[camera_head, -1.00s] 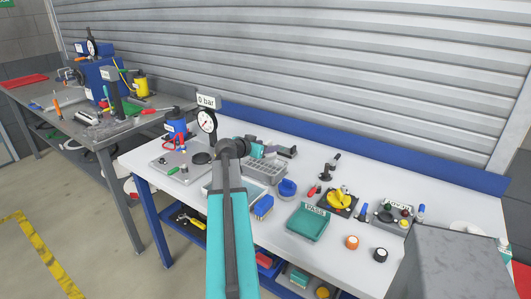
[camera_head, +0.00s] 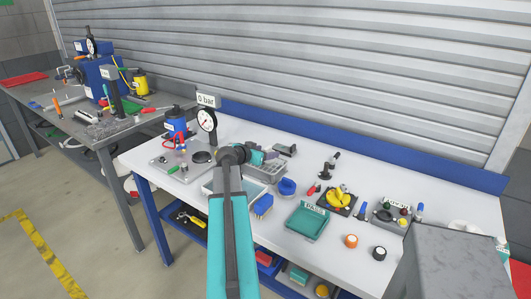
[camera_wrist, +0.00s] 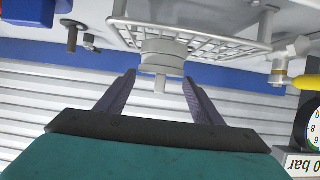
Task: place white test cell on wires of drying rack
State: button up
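The white test cell (camera_wrist: 163,58) is a short, pale cylinder with a small stub toward me, in the upside-down wrist view. It lies against the wires of the drying rack (camera_wrist: 225,46); whether it bears fully on them I cannot tell. My gripper (camera_wrist: 159,76) points at the cell. Its two dark fingers are apart, with their tips near the cell's near rim and no clear grip on its sides. In the head view my arm hides the cell.
A blue round part (camera_head: 287,187) and a green tray (camera_head: 306,223) lie to the right. The blue back rail (camera_head: 350,152) runs behind the rack.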

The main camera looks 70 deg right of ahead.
jog(key=shift+o, duration=0.9)
jog(key=shift+a+r, duration=0.1)
jog(key=shift+r, duration=0.05)
jog(key=b+v, duration=0.2)
jog(key=v, duration=1)
jog(key=shift+b, duration=0.3)
